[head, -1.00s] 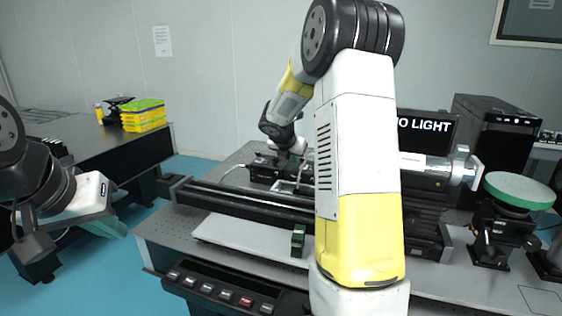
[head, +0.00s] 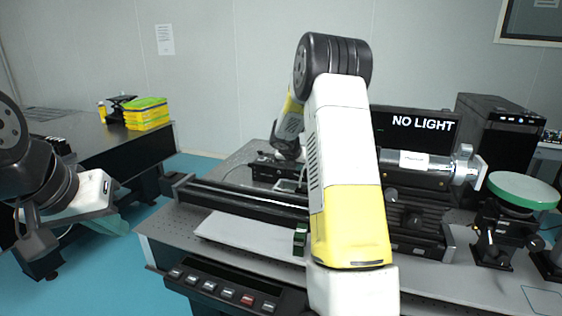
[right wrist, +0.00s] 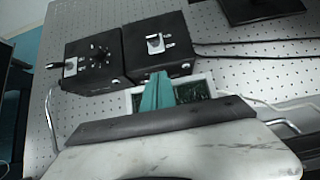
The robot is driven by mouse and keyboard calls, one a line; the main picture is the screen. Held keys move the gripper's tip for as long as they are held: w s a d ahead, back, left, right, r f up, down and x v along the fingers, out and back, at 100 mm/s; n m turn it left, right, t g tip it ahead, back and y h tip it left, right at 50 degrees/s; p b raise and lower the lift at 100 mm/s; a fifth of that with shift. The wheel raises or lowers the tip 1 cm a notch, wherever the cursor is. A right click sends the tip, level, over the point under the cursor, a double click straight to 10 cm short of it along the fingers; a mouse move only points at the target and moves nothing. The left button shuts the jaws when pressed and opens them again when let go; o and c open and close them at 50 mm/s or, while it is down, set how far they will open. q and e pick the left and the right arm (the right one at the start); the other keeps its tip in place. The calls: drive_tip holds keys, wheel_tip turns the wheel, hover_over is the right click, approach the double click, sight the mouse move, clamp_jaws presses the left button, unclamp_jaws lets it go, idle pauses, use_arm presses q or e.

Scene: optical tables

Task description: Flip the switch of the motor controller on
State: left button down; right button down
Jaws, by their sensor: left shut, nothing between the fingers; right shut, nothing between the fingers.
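Two black boxes sit side by side on the perforated table in the right wrist view. The left box (right wrist: 85,78) has a round knob and a small metal lever. The right box (right wrist: 172,62) has a silver switch-like fitting (right wrist: 156,43) on top. I cannot tell which one is the motor controller. My right gripper's teal fingers (right wrist: 157,92) are shut and empty, just in front of the right box; contact is unclear. In the head view my right arm hides this gripper. My left gripper (head: 100,226) is shut and empty, away at the left.
A pale-framed green board (right wrist: 194,91) lies behind my right fingers. Cables run right from the right box. A long black rail (head: 240,198) and a NO LIGHT sign (head: 421,123) stand on the optical table. A green-topped stand (head: 523,190) is at the right.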

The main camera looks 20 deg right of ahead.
drive_tip(key=shift+x, duration=1.15)
drive_tip(key=shift+w+d+r, duration=0.6)
drive_tip(key=shift+w+d, duration=0.15)
drive_tip(key=shift+w, duration=0.1)
drive_tip(key=shift+w+d+r, duration=0.35)
drive_tip(key=shift+w+r, duration=0.05)
drive_tip(key=shift+w, duration=0.1)
drive_tip(key=shift+w+d+r, duration=0.1)
drive_tip(key=shift+r, duration=0.05)
